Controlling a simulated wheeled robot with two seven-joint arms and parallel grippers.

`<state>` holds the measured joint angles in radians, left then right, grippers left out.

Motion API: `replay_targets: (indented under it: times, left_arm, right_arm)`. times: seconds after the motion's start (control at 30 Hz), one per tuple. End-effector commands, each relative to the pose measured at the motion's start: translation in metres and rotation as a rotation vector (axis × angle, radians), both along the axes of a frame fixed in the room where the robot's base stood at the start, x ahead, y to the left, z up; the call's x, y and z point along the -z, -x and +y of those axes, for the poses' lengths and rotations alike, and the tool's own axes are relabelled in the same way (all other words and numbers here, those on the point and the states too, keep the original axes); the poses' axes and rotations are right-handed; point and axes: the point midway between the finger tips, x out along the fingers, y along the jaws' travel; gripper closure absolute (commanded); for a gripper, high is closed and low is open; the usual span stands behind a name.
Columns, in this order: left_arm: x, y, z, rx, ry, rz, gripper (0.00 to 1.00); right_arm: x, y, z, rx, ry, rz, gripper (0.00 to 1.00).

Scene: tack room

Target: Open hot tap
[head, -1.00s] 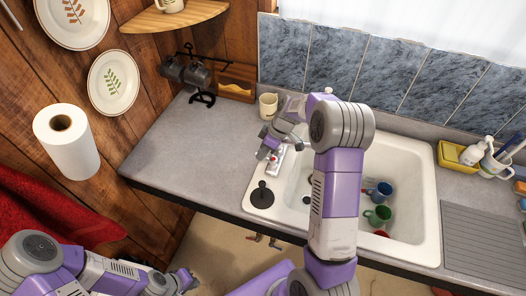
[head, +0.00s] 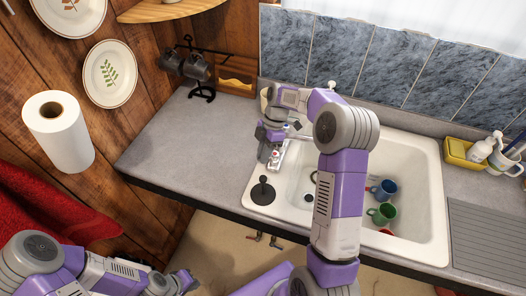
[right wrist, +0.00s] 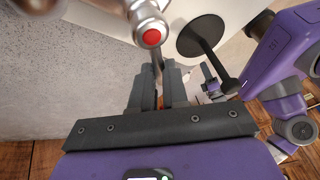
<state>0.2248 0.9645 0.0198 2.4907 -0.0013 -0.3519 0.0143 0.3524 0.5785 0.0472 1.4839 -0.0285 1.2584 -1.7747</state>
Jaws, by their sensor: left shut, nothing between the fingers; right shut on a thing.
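The hot tap, with a red dot on its cap (right wrist: 152,37), stands on the left rim of the white sink (head: 425,215). In the right wrist view a thin metal lever (right wrist: 157,66) runs from below the cap to between my fingers. My right gripper (right wrist: 159,85) is shut on this lever; in the head view it (head: 264,152) is beside the tap, which my wrist partly hides. My left gripper (head: 188,280) is shut and empty, low in front of the counter, away from the sink.
A blue mug (head: 384,189) and a green mug (head: 382,214) lie in the basin. The counter (head: 185,150) to the left is mostly clear.

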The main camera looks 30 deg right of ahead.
Motion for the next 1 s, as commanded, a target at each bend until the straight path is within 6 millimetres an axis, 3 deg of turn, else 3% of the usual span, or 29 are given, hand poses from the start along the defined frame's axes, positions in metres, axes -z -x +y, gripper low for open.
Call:
replay_targets:
  times: [0.43,1.0]
  left_arm:
    - [-0.006,0.0,0.0,0.0,0.0,0.0,1.0]
    - [-0.007,0.0,0.0,0.0,0.0,0.0,1.0]
  right_arm:
    - [-0.002,0.011,0.0,-0.298,0.001,-0.004,1.0]
    - [-0.002,0.014,-0.001,-0.376,0.002,-0.004,1.0]
